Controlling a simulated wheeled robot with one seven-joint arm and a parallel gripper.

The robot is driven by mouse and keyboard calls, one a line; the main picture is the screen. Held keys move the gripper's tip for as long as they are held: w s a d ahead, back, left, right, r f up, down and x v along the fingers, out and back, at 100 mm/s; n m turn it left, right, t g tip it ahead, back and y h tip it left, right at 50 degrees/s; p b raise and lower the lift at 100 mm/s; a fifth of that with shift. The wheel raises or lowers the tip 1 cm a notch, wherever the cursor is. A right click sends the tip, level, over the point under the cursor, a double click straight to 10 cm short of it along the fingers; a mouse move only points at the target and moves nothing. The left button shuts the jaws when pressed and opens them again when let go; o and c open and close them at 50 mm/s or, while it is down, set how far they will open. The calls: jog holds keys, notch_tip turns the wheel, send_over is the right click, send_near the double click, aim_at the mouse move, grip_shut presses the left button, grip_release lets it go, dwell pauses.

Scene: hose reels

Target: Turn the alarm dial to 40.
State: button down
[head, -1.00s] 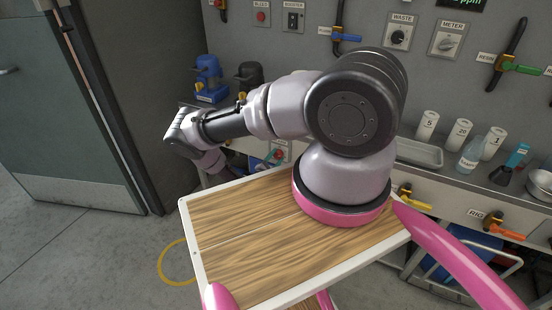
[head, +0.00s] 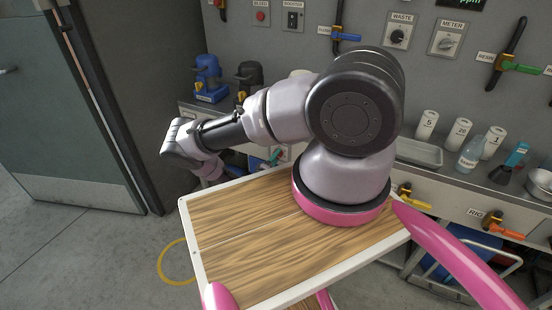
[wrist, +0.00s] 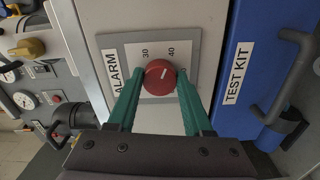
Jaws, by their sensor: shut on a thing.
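The alarm dial (wrist: 160,77) is a round red knob on a grey plate (wrist: 192,42) marked ALARM in the wrist view. The numbers 30 and 40 show beyond it, and another mark to the right is partly hidden by a finger. The dial's pale pointer line slants to the upper right, on the side of 40; I cannot tell whether it lines up exactly. My gripper (wrist: 160,92) has its two green fingers on either side of the dial, shut on it. In the head view, the dial is mostly hidden, with only a bit of green finger showing beyond my arm.
A blue test kit case (wrist: 244,62) with a dark handle stands close to the right of the plate. To the left are a yellow knob (wrist: 30,48), gauges and dark pipe fittings. The bench holds white containers and a tray (head: 418,152) in the head view.

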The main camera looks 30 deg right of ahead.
jog(key=shift+a+f+m, duration=0.1)
jog(key=shift+m, duration=0.5)
jog(key=shift+c, duration=1.5)
grip_release()
jog(key=v, duration=1)
jog(key=shift+s+a, duration=0.3)
